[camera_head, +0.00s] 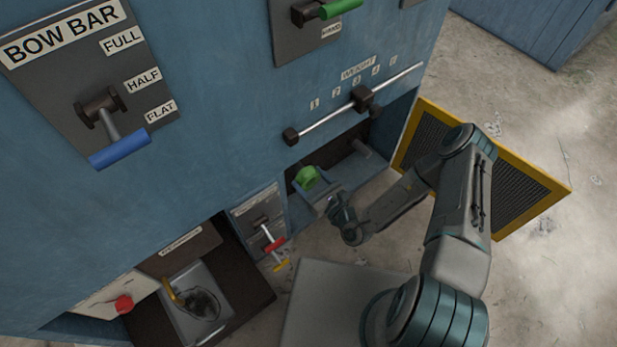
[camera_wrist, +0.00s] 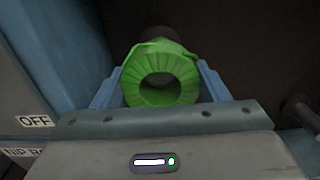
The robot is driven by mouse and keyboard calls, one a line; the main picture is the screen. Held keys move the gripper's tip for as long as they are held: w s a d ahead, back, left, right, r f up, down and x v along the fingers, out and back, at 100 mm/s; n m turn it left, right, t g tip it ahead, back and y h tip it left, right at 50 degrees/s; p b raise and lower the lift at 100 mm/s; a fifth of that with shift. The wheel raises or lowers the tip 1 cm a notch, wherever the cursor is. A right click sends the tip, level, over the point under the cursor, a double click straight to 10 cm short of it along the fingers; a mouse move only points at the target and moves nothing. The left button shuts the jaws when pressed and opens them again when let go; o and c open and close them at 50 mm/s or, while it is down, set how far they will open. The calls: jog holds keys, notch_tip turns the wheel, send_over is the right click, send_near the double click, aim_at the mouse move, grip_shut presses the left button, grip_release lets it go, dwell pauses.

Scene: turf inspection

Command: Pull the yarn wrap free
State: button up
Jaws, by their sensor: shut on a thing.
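The green yarn wrap (camera_head: 307,178) sits inside the low opening of the blue machine. In the wrist view the yarn wrap (camera_wrist: 160,72) is a thick ribbed ring with a dark round hollow facing me and a loose strand over its top. The end of a dark roller or shaft shows just behind it. My gripper (camera_head: 319,186) reaches into the opening. In the wrist view the two blue fingers of my gripper (camera_wrist: 160,84) stand on either side of the wrap and are shut on it. The fingers' inner contact is partly hidden.
A yellow-framed mesh panel (camera_head: 545,190) stands open to the right of the opening. A slide rail with a dark block (camera_head: 362,98) runs above it. A red-handled lever (camera_head: 273,243) and a tray (camera_head: 197,307) are at lower left. A dark peg (camera_wrist: 301,108) sticks out at right.

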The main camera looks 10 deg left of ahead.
jog(key=shift+p+v, duration=0.3)
jog(key=shift+v, duration=0.5)
jog(key=shift+s+d, duration=0.15)
jog(key=shift+p+v, duration=0.85)
jog(key=shift+v, duration=1.55)
